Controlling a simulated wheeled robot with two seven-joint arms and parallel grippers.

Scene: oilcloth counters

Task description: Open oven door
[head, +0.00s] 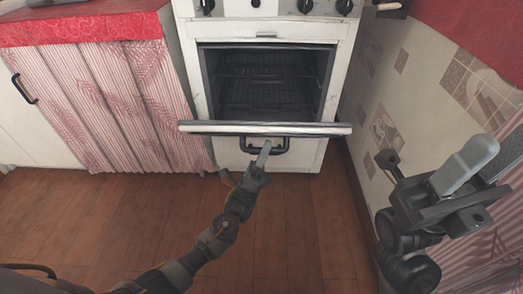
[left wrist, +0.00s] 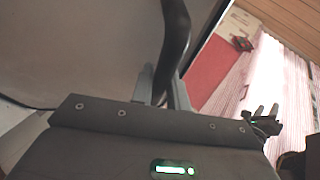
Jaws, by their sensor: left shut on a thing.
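The white oven (head: 212,60) stands against the back wall. Its door (head: 225,128) is swung down and seen nearly edge-on, with the dark cavity and wire racks (head: 265,75) showing above it. The black door handle (head: 283,147) hangs under the door's front edge. My left gripper (head: 264,153) is shut on this handle. In the left wrist view its fingers (left wrist: 163,92) sit on either side of the black handle bar (left wrist: 176,40), beside the door's pale face. My right gripper (head: 468,163) is raised at the right, away from the oven; its finger gap is not clear.
A counter with a red cloth (head: 85,25) and pink striped curtain (head: 120,110) stands left of the oven. A tiled wall (head: 400,75) and another red-topped counter (head: 470,35) are close on the right. The brown floor (head: 290,220) in front is clear.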

